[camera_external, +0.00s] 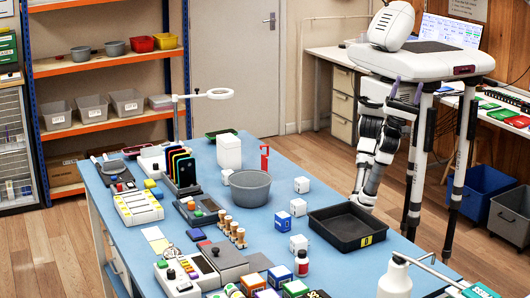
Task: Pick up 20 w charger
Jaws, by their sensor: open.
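Several small white cube boxes stand on the blue bench, right of its middle. One (301,184) is near the round grey bowl, one (298,206) has a blue mark, and one (282,221) has a blue face. Another white cube (298,243) is closer to the camera, and one (227,176) is left of the bowl. Their print is too small to read, so I cannot tell which is the 20 W charger. My white and black arm (376,135) is beyond the bench's far right edge, apart from the boxes. I cannot make out my gripper's jaws.
A black tray (347,244) lies right of the cubes. A grey bowl (250,203), a white canister (229,152) and a rack of phones (183,170) stand further back. Wooden pegs (231,227) and small boxes crowd the near side. A white bottle (394,279) is at the near right.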

